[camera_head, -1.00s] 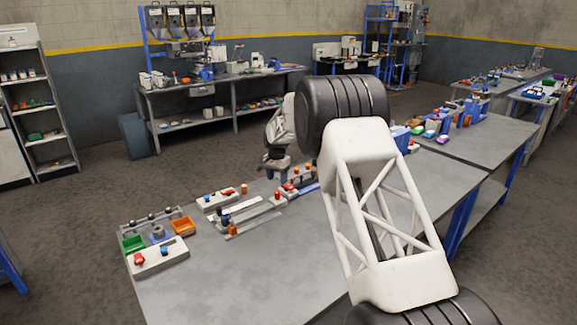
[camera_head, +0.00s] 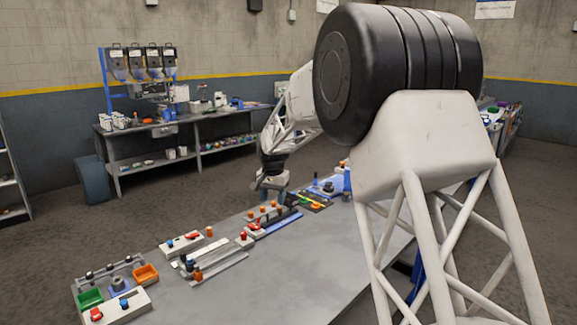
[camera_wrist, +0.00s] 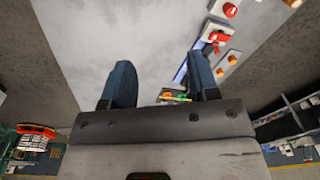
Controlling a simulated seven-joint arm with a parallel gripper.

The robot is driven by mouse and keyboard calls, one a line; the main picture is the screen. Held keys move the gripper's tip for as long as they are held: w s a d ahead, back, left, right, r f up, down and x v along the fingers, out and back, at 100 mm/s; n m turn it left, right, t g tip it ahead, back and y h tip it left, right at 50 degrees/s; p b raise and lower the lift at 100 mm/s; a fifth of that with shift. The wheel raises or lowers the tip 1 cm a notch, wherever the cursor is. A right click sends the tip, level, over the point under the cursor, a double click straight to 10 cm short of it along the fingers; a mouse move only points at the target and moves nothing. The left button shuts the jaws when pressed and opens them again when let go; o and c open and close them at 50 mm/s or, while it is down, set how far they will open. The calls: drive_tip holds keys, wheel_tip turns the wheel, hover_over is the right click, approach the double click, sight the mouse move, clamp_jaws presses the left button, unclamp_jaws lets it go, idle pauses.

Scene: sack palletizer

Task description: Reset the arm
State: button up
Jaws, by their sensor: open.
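My gripper (camera_wrist: 160,88) shows in the wrist view with its two dark blue fingers spread apart and nothing between them. In the head view my gripper (camera_head: 274,192) hangs from my arm above the far part of the grey worktable (camera_head: 320,262). Its fingertips are small there, close to the orange-topped fixtures, and I cannot tell the gap to them. My large white and black arm links cover the right side of the head view and hide part of the table.
The table's middle is bare. A shelved bench (camera_head: 185,140) stands behind.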

drive_tip(key=s+d+r+n, duration=0.1)
drive_tip(key=s+d+r, duration=0.4)
drive_tip(key=s, duration=0.5)
drive_tip(key=s+d+r+t, duration=0.1)
drive_tip(key=s+d+r, duration=0.1)
drive_tip(key=s+d, duration=0.6)
drive_tip(key=s+d+r+n, duration=0.1)
drive_tip(key=s+d+r, duration=0.3)
drive_tip(key=s, duration=0.7)
drive_tip(key=s+d+f, duration=0.2)
drive_tip(key=s, duration=0.7)
drive_tip(key=s+d+f+n, duration=0.1)
drive_tip(key=s+d+f, duration=0.1)
drive_tip(key=s, duration=0.8)
drive_tip(key=s+d+f+t, duration=0.1)
drive_tip(key=s+d+f, duration=0.1)
drive_tip(key=s, duration=0.7)
drive_tip(key=shift+s+d+f+n, duration=0.3)
drive_tip(key=shift+d, duration=0.05)
